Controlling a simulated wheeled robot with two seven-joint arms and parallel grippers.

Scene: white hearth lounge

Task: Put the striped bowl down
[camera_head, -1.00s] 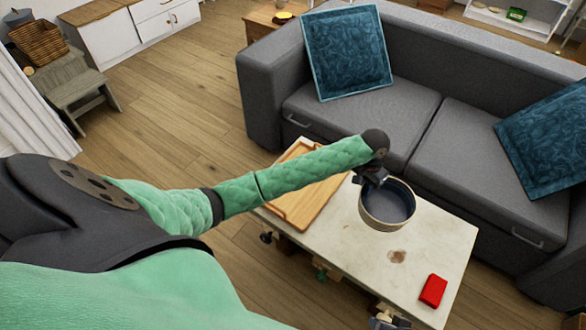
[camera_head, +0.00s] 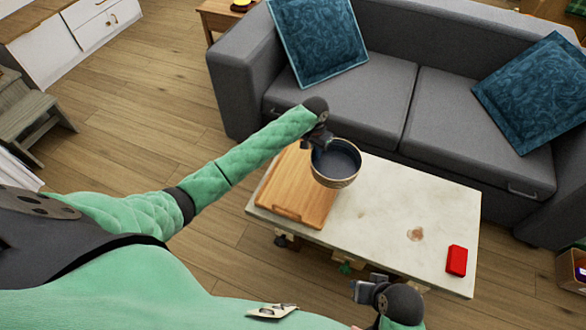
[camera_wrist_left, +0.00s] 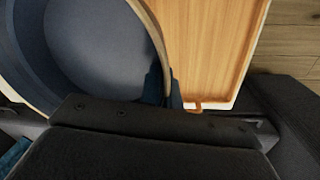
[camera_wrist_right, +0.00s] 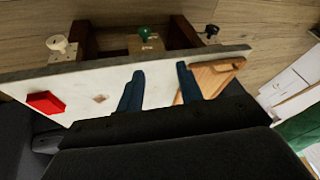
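The striped bowl (camera_head: 344,182), dark blue-grey inside with a tan striped outside, is at the right edge of the wooden board (camera_head: 293,211) on the marble-topped table (camera_head: 400,206). My left gripper (camera_head: 322,143) is shut on its rim at the left side. In the left wrist view the bowl's wall (camera_wrist_left: 155,30) runs down between the fingers (camera_wrist_left: 165,88), with the board (camera_wrist_left: 208,45) beside it. The bowl is about level; I cannot tell whether its base touches anything. My right gripper (camera_head: 353,290) is open and empty at the table's near side; its parted fingers show in the right wrist view (camera_wrist_right: 160,88).
A red box (camera_head: 456,261) lies near the table's right end, and a brown stain (camera_head: 415,234) marks the top. The middle of the table is clear. A grey sofa (camera_head: 455,115) with blue cushions (camera_head: 318,45) stands close behind the table.

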